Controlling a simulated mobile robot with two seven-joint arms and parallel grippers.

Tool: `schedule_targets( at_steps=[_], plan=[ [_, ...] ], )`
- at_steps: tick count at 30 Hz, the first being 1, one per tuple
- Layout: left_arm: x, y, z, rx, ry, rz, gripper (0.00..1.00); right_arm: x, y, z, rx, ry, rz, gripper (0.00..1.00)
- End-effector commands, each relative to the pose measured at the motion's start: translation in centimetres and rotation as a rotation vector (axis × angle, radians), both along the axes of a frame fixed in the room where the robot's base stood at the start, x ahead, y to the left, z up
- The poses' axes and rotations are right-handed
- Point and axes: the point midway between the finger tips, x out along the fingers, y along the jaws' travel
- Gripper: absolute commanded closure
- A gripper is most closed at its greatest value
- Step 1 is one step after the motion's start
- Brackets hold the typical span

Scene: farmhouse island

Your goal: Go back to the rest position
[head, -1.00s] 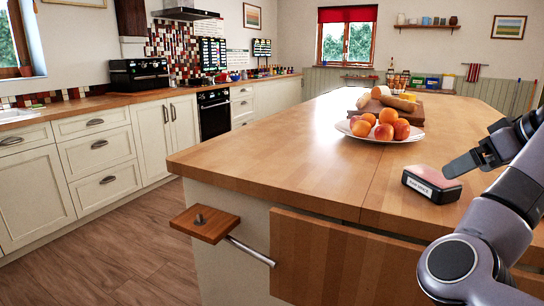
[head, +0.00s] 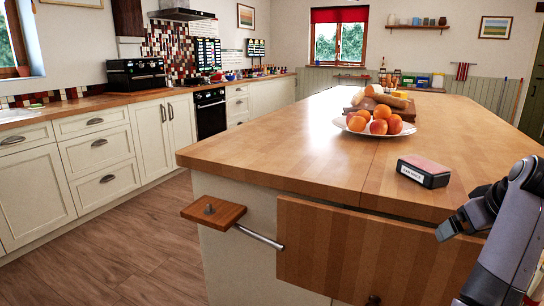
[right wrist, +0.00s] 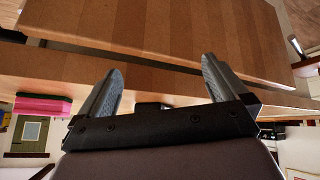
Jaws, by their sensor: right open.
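My right gripper (head: 462,220) is low at the right of the head view, beside the island's near right edge and below its top. In the right wrist view its two fingers (right wrist: 158,88) are spread apart with nothing between them. The wooden island (head: 270,145) fills the middle of the head view. A small black box with a reddish top and white label (head: 424,172) lies on the island, up and left of the gripper and apart from it. My left gripper is not in view.
A white plate (head: 347,128) of peaches and oranges stands farther back, before a wooden board with bread. A hinged wooden leaf (head: 370,255) hangs at the island's front. A small wooden block on a metal rod (head: 213,211) juts out left. Floor (head: 140,255) at left is clear.

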Motion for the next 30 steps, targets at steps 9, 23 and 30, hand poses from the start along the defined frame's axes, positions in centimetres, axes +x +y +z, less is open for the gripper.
schedule_targets(
  at_steps=[9, 23, 30],
  plan=[
    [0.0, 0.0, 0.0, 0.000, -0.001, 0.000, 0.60, -4.3, 1.7, -8.4, -0.122, 0.081, -0.059, 0.00],
    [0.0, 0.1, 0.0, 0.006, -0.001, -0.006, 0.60, -14.0, 9.3, -19.2, -0.153, 0.172, 0.028, 0.00],
    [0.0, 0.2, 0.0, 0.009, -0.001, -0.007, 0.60, -21.2, 14.8, -23.1, -0.065, 0.236, 0.104, 0.00]
  ],
)
